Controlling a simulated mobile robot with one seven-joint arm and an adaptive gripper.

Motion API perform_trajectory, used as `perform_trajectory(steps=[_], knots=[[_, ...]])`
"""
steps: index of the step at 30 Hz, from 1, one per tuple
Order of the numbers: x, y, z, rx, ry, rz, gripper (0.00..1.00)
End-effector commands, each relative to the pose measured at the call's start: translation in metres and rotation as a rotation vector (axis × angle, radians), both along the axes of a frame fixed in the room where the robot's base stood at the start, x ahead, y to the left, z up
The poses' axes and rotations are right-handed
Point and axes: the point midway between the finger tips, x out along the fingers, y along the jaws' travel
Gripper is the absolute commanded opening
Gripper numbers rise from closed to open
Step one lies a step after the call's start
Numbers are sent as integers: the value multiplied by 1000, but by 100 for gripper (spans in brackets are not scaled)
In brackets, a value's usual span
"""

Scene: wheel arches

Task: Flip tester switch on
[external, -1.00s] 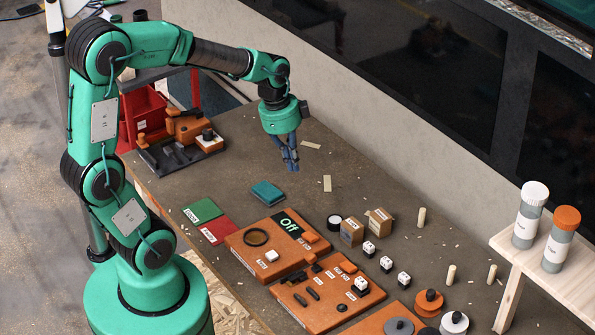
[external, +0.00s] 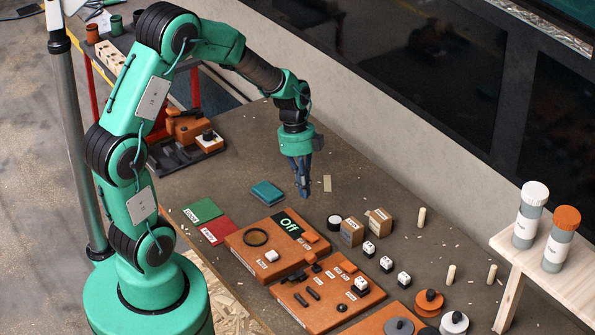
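The tester appears to be the orange board (external: 240,241) in the middle of the bench, with a dark display (external: 290,224) reading "Off". A black ring (external: 255,237), a small white block (external: 271,256) and a raised orange piece (external: 309,237) are on it. Which part is the switch I cannot tell for sure. My gripper (external: 304,194) points down with blue fingers, above the bench behind the board, apart from it. Nothing shows between the fingers. They look close together, but the gap is unclear from this angle.
A second orange board (external: 322,318) lies in front. A teal block (external: 267,193), cardboard boxes (external: 352,231) and white dice-like cubes (external: 369,248) stand nearby. Green (external: 202,210) and red (external: 216,231) cards lie left. A wooden shelf (external: 511,285) with two bottles stands right.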

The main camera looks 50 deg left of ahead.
Motion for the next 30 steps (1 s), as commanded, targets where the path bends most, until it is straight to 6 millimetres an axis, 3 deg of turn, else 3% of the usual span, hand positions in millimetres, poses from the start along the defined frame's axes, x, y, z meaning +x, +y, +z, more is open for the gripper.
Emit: perform_trajectory(steps=[11,30], knots=[[-1,-4,-20,0,3,-1,0],[-1,-24,-114,0,2,1,0]])
